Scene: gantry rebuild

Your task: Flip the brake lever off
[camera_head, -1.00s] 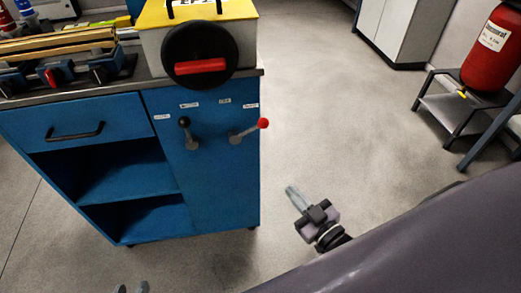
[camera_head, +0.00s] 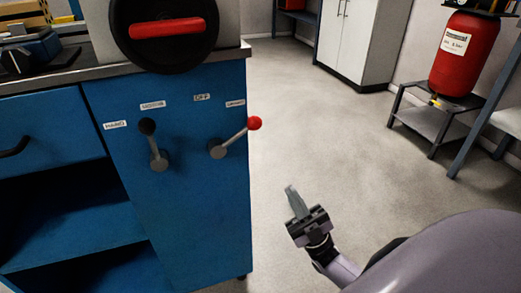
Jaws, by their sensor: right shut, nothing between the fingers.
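A lever with a red knob (camera_head: 254,123) is on the blue cabinet's front panel. Its grey arm tilts up and right from the pivot (camera_head: 217,149). A small label reading OFF (camera_head: 202,97) is above it, and another label (camera_head: 235,103), too blurred to read, is near the knob. A second lever with a black knob (camera_head: 148,127) is to the left, standing nearly upright. My right gripper (camera_head: 291,191) is shut and empty, in front of the floor, below and right of the red knob and apart from it. My left gripper is out of view.
The blue cabinet (camera_head: 200,220) has open shelves at the left and a black wheel with a red handle (camera_head: 168,28) above the levers. A red extinguisher (camera_head: 462,55) on a grey stand (camera_head: 437,120) and a white cabinet (camera_head: 360,40) are behind. The floor between is clear.

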